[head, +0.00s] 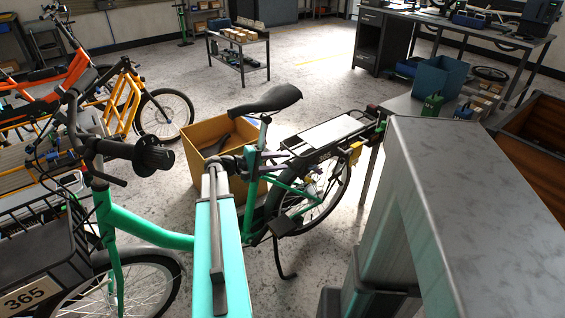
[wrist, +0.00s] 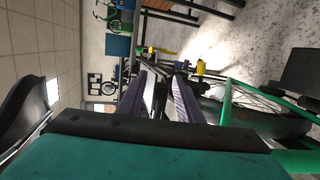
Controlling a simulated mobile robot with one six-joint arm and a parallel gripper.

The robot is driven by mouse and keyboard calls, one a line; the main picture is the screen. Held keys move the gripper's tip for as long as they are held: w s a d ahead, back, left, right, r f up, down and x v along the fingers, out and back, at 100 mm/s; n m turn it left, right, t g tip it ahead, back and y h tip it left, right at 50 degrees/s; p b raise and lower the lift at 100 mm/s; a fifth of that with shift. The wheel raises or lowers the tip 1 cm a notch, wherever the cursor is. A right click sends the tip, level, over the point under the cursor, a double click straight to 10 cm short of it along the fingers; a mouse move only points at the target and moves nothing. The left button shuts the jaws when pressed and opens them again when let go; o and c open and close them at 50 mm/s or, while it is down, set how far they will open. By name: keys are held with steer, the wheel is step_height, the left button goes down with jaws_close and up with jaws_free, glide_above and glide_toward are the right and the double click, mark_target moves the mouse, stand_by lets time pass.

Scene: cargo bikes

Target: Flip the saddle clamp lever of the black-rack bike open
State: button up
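The green bike (head: 150,232) stands upright in the head view. Its black saddle (head: 268,99) is on top of the seat post, and its black rack (head: 345,134) carries a pale panel. The saddle shows at the left of the wrist view (wrist: 30,100), which is turned on its side. My gripper (head: 262,156) is beside the seat post, below the saddle. In the wrist view its two purple fingers (wrist: 162,82) are apart, with the rack seen beyond the gap and nothing clearly held. I cannot make out the saddle clamp lever; it is small or hidden near the gripper.
A yellow-brown crate (head: 200,165) stands on the floor behind the bike. An orange bike (head: 45,90) is at the far left. A small table with boxes (head: 240,52) and a dark desk (head: 440,20) are farther back. Open floor lies between.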

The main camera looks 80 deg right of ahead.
steer(key=shift+s+d+f, duration=0.1)
steer(key=shift+s+d, duration=0.1)
steer(key=shift+s, duration=0.1)
jaws_close()
steer(key=shift+s, duration=0.15)
